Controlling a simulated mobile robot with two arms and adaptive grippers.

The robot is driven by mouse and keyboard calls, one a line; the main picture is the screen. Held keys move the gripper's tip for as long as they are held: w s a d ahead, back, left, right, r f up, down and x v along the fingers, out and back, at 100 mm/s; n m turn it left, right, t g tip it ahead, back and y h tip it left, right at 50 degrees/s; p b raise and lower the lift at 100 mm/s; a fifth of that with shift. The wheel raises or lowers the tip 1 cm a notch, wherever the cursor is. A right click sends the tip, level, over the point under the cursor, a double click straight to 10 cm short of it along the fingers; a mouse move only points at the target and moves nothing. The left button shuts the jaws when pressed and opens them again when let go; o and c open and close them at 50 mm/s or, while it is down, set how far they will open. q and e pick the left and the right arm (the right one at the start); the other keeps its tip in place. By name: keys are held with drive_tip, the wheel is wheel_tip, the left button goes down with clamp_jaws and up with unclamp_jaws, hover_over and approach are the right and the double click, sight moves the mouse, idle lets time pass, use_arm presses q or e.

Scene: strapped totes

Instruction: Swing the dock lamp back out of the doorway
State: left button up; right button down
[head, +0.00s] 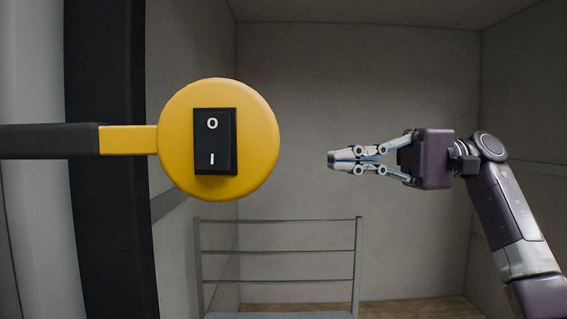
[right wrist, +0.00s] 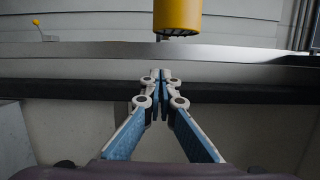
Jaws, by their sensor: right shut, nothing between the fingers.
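The dock lamp's round yellow head (head: 257,140) hangs left of centre in the head view. A black rocker switch (head: 215,141) marked O and I is on its near face. The lamp's arm (head: 50,141), dark with a yellow end, comes in level from the left. My right gripper (head: 333,160) is to the right of the lamp head, apart from it, pointing left. Its fingers are shut and empty. The right wrist view shows the closed fingertips (right wrist: 160,74) and a yellow cylinder (right wrist: 177,16) beyond them, likely the lamp head. My left gripper is not in view.
A dark vertical post (head: 105,220) stands at the left, behind the lamp arm. Grey walls (head: 400,90) enclose the space behind. A grey metal rail frame (head: 359,265) stands low in the middle. A small yellow lever-like thing (right wrist: 40,30) shows in the wrist view.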

drive_tip(key=s+a+p, duration=0.4)
drive_tip(key=s+a, duration=0.2)
drive_tip(key=a, duration=0.3)
drive_tip(key=shift+a, duration=0.4)
drive_tip(key=shift+s+r, duration=0.1)
drive_tip(key=shift+d, duration=0.1)
idle(0.3)
